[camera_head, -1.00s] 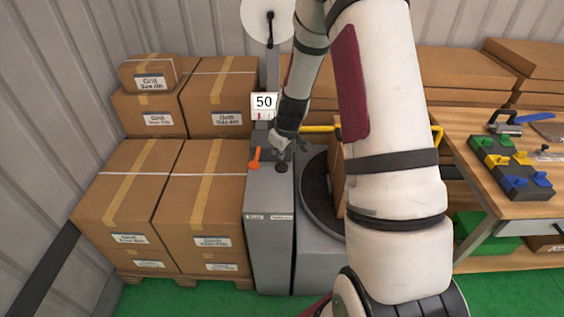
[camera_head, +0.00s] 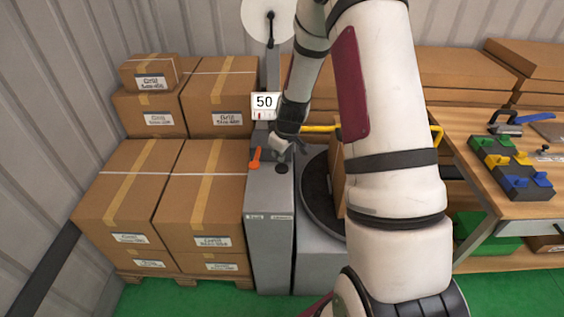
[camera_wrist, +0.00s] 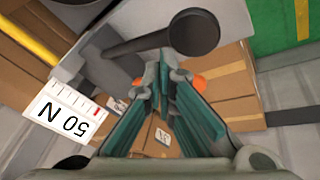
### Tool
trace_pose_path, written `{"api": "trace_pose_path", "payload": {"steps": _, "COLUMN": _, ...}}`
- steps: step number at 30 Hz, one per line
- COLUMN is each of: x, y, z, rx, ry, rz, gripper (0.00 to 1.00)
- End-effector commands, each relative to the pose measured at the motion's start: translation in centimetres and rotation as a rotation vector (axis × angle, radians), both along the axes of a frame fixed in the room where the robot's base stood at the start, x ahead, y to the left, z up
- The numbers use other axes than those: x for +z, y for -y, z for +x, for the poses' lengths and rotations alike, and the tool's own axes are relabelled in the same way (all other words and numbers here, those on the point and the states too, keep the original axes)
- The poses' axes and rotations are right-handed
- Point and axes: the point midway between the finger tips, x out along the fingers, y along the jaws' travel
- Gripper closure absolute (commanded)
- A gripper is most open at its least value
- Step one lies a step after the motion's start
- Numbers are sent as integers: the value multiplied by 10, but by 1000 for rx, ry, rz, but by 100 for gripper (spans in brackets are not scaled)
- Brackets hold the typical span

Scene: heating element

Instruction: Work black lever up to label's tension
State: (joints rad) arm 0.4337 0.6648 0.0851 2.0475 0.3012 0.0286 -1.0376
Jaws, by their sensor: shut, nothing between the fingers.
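The black lever, with a round knob (camera_head: 282,169), is on top of the grey machine column (camera_head: 269,225). In the wrist view its knob (camera_wrist: 194,33) and shaft lie just beyond my fingertips, with no clear grip on it. My gripper (camera_wrist: 159,78) is shut and empty, its fingers together below the shaft in that picture. In the head view my gripper (camera_head: 284,145) is over the column top, just above the knob. The label (camera_head: 265,104) reads 50; in the wrist view the label (camera_wrist: 64,113) reads 50 N, with a scale and a red mark.
An orange lever (camera_head: 255,157) sits left of the black knob, and is partly hidden behind my fingers in the wrist view. Cardboard boxes (camera_head: 205,200) stand left. A dark turntable (camera_head: 318,190) and a workbench (camera_head: 470,125) with coloured clamps are right.

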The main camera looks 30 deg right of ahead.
Motion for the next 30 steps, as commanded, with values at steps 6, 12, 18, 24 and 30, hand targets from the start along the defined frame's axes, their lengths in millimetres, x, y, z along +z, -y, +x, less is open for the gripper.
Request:
{"api": "trace_pose_path", "payload": {"steps": 6, "x": -3, "y": -1, "z": -1, "rx": 0, "ry": -1, "rz": 1, "gripper": 100}}
{"api": "trace_pose_path", "payload": {"steps": 12, "x": -5, "y": -1, "z": -2, "rx": 0, "ry": -3, "rz": 1, "gripper": 100}}
{"api": "trace_pose_path", "payload": {"steps": 18, "x": -7, "y": -2, "z": -3, "rx": 0, "ry": -3, "rz": 1, "gripper": 100}}
{"api": "trace_pose_path", "payload": {"steps": 24, "x": -9, "y": -2, "z": -4, "rx": 0, "ry": -3, "rz": 1, "gripper": 100}}
{"api": "trace_pose_path", "payload": {"steps": 30, "x": -11, "y": -2, "z": -5, "rx": 0, "ry": -3, "rz": 1, "gripper": 100}}
